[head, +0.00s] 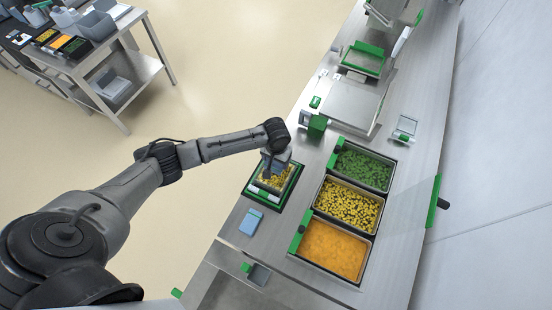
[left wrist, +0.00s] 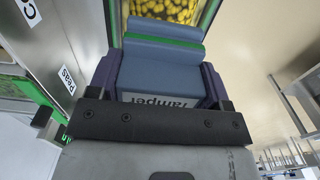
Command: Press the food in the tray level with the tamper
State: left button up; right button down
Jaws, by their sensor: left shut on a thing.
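The tray (head: 261,190) sits in a dark, green-edged holder near the counter's left edge, with yellow food (head: 279,180) in it. My left gripper (head: 275,161) is over the far part of the tray, shut on the blue-grey tamper (head: 267,176). In the left wrist view, the tamper (left wrist: 160,72), with its label and green stripe, is between the fingers. The yellow food (left wrist: 165,10) shows beyond it. The tamper hides part of the food, and I cannot tell whether its underside touches the food. My right gripper is not in view.
Pans of green food (head: 362,170), yellow food (head: 348,207) and orange food (head: 333,250) stand right of the tray. A blue block (head: 251,222) lies in front of it. A small green-and-grey item (head: 315,123) and the sealer (head: 352,101) are beyond. A side table (head: 120,60) stands far left.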

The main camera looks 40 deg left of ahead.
pick_arm(q)
jog(key=shift+f+b, duration=1.9)
jog(key=shift+b, duration=0.45)
jog(key=shift+f, duration=1.4)
jog(key=shift+f, duration=0.1)
jog(key=shift+f, duration=0.3)
jog(key=shift+a+f+p, duration=0.1)
jog(key=shift+p, duration=0.35)
